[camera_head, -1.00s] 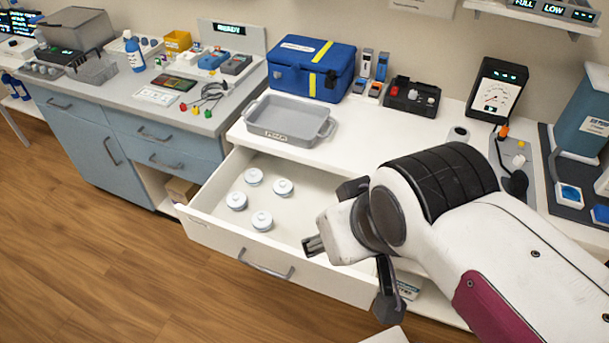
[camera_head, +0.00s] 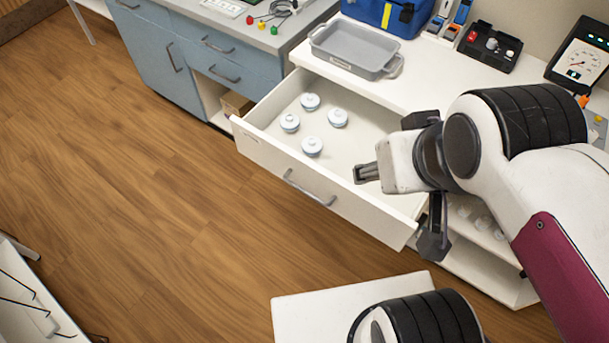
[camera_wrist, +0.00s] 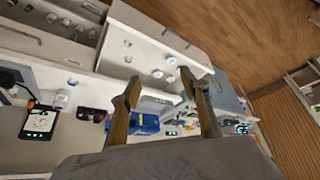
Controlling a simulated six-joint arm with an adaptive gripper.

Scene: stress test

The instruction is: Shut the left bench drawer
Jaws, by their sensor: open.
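The white bench drawer (camera_head: 350,208) stands pulled out from the white bench, with a grey bar handle (camera_head: 308,190) on its front. Several round white lidded pots (camera_head: 312,146) sit inside it. My gripper (camera_head: 366,173) is open and empty, and appears over the right part of the drawer, behind its front panel in the picture. I cannot tell its height above the drawer. In the wrist view, the open fingers (camera_wrist: 160,82) point toward the bench, and the drawer with the pots (camera_wrist: 157,73) lies beyond them. My arm hides the drawer's right rear part.
A grey tray (camera_head: 352,62) rests on the white bench top, near a blue case (camera_head: 388,18) and a black device (camera_head: 490,45). A blue cabinet (camera_head: 190,60) stands at left. Open wooden floor (camera_head: 150,210) lies before the drawer.

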